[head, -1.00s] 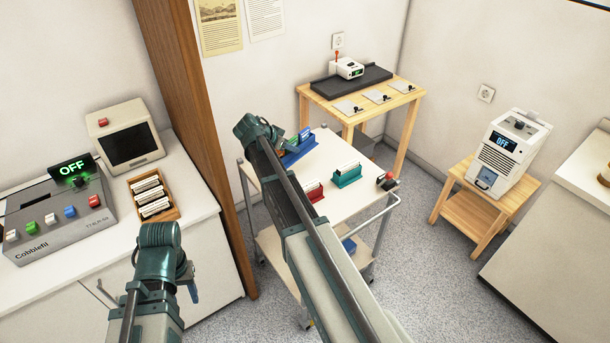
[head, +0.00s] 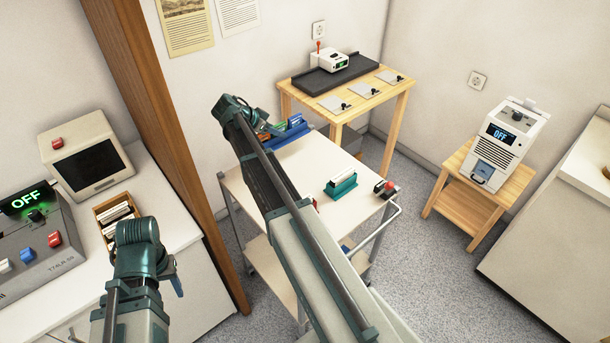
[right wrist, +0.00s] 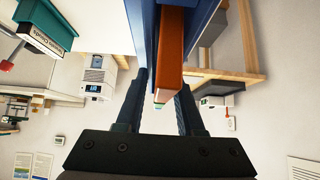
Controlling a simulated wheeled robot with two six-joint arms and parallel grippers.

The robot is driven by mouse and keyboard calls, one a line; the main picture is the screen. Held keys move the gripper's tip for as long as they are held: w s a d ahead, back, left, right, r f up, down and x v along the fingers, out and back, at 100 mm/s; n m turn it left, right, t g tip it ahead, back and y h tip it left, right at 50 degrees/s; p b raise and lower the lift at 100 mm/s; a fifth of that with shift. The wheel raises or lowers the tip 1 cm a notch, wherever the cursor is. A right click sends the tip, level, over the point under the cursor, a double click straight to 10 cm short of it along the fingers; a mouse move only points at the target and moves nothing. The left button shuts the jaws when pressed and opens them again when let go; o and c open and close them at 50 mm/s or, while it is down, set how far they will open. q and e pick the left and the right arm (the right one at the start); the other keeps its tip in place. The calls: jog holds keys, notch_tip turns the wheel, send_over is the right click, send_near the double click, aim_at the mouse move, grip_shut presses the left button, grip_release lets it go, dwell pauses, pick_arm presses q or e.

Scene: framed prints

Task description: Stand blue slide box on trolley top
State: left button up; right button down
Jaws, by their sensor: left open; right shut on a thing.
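The blue slide box (head: 297,126) is at the far left part of the trolley top (head: 300,165), with green and orange pieces showing beside it. My right gripper (head: 263,129) is shut on it. In the right wrist view the blue box (right wrist: 206,20) and an orange strip (right wrist: 170,65) are between the fingers of my right gripper (right wrist: 157,105). Whether the box touches the trolley top is not clear. My left gripper (head: 176,284) is open, low at the left near the white counter, its fingers mostly hidden.
A teal slide box (head: 341,187) and a red-knobbed device (head: 385,188) stand on the trolley's right part. A wooden table (head: 364,103) is behind; a stool (head: 480,185) with a white machine (head: 509,140) is at right.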

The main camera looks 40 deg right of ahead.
jog(key=shift+r, duration=0.1)
jog(key=shift+f, duration=0.2)
notch_tip(320, 180, down, 10)
jog(key=b, duration=1)
jog(key=shift+r, duration=0.25)
jog(key=c, duration=0.5)
grip_release()
